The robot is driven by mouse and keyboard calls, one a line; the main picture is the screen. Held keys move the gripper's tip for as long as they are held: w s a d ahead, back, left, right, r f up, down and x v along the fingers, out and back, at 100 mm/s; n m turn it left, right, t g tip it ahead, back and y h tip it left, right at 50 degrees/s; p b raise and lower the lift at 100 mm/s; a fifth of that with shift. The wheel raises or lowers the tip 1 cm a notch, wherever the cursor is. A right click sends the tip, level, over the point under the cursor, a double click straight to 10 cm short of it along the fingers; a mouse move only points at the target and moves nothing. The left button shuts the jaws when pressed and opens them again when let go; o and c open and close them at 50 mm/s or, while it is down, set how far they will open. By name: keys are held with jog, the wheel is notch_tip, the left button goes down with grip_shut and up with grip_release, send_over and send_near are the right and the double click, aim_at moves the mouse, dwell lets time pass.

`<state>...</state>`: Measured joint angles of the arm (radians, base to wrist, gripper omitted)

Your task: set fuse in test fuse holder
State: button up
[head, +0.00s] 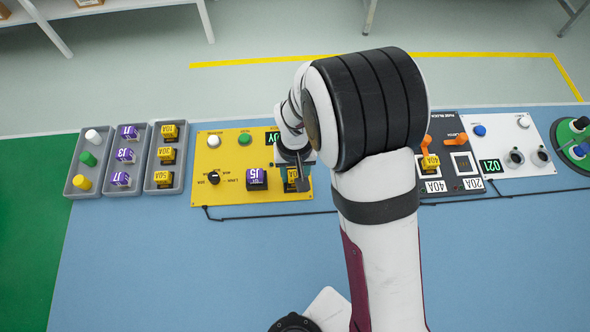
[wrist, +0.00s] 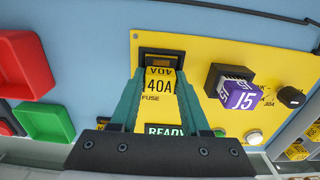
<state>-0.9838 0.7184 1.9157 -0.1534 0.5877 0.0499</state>
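The yellow 40A fuse (wrist: 159,88) shows between my gripper's teal fingertips in the wrist view, with a finger close against each side. My gripper (head: 295,168) points down at the lower right of the yellow test panel (head: 228,192) in the head view. The dark-framed test fuse holder (wrist: 160,52) shows just beyond the fuse. The fuse is lined up with it, but I cannot tell how deep it sits. My arm hides part of this spot in the head view.
A purple J5 block (head: 257,179) and a black knob (head: 214,177) are left of my gripper. Grey trays of caps, purple blocks and fuses (head: 165,156) stand further left. A dark fuse block panel (head: 452,140) lies right of my arm. The blue table front is clear.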

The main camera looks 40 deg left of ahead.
jog(key=o, duration=0.5)
jog(key=shift+o, duration=0.2)
jog(key=shift+r, duration=0.1)
notch_tip(320, 180, up, 16)
jog(key=shift+f, duration=0.2)
jog(key=w+d+r+m, duration=0.2)
jog(key=d+r+m, duration=0.2)
jog(key=d, duration=0.6)
jog(key=s+d+m+y, duration=0.1)
jog(key=s+d+m, duration=0.4)
jog(key=d, duration=0.4)
jog(key=s+d+m, duration=0.5)
jog(key=d, duration=0.4)
jog(key=shift+s+d+r+m+y, duration=0.2)
jog(key=shift+r+m+y, duration=0.1)
jog(key=shift+r+y, duration=0.15)
